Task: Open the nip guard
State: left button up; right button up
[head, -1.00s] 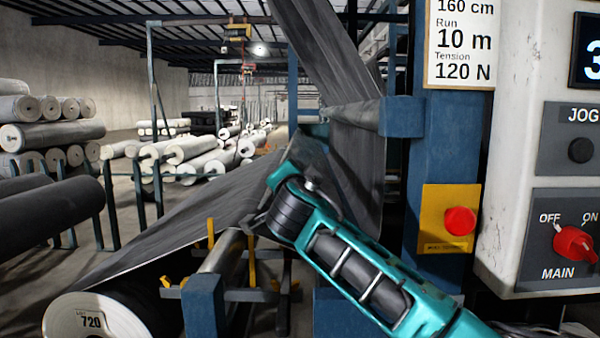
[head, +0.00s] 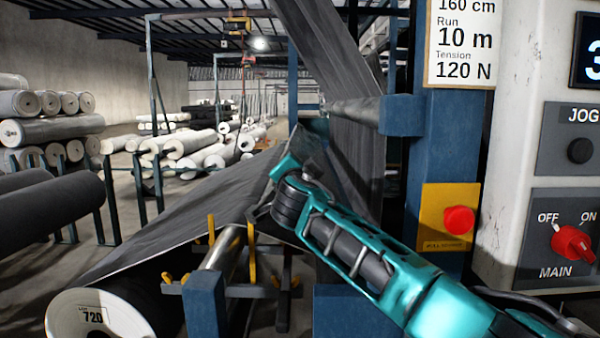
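My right arm, teal with black joints, reaches in from the lower right. Its wrist end and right gripper (head: 309,160) are at the dark web beside the rollers. The fingers are small and dark there, and I cannot see whether they are open or shut. The nip guard is not clearly distinguishable; the nip area behind the wrist is partly hidden by my arm. The dark grey web (head: 200,220) runs up from a roll (head: 95,315) labelled 720 and rises steeply past a horizontal roller (head: 355,110). My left gripper is not in view.
A blue post (head: 445,150) carries a yellow plate with a red button (head: 459,220). A control cabinet with a JOG button (head: 580,151) and a red MAIN switch (head: 572,242) stands close on the right. Stacked rolls (head: 50,130) lie at the left.

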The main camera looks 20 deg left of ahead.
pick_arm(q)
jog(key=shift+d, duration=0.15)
pick_arm(e)
grip_shut()
jog(key=shift+r, duration=0.1)
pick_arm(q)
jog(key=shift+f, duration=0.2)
pick_arm(e)
jog(key=shift+r, duration=0.1)
